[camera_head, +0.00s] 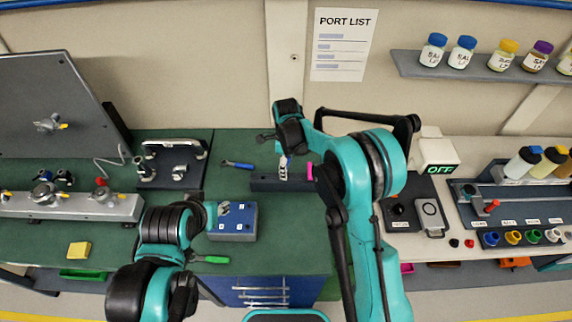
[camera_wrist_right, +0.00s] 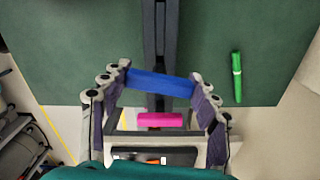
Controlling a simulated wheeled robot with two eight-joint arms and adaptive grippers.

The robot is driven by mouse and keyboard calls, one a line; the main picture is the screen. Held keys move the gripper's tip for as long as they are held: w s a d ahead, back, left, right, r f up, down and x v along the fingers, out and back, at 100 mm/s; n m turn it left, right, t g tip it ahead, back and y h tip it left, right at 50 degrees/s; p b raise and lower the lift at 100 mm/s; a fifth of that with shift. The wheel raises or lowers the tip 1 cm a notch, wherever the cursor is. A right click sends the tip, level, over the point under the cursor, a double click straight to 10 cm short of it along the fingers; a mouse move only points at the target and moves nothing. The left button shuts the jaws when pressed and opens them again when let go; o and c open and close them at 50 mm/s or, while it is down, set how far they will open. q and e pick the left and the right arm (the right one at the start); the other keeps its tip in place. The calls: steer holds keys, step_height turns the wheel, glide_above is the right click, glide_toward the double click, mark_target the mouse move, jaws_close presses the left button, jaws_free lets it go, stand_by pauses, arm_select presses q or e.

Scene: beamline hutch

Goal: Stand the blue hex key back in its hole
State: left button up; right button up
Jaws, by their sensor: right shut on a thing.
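My right gripper (camera_wrist_right: 160,86) is shut on the blue hex key (camera_wrist_right: 155,81); its blue handle spans the gap between the fingers. The key is over the dark holder block (camera_wrist_right: 160,35), which also shows in the head view (camera_head: 262,184). The key's shank and its hole are hidden in the wrist view, so I cannot tell whether it is inserted. A pink handle (camera_wrist_right: 160,120) stands at the block's near end, also visible in the head view (camera_head: 309,172). My left gripper (camera_head: 222,209) is small and unclear near a blue box.
The blue box (camera_head: 238,228) sits on the green bench below the block. A blue-handled tool (camera_head: 238,165) lies left of the block. A green-handled thing (camera_wrist_right: 237,78) lies beside it in the wrist view.

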steer(key=shift+f+b, duration=1)
steer(key=shift+f, duration=0.3)
steer(key=o, duration=1.3)
steer(key=shift+r, duration=0.1)
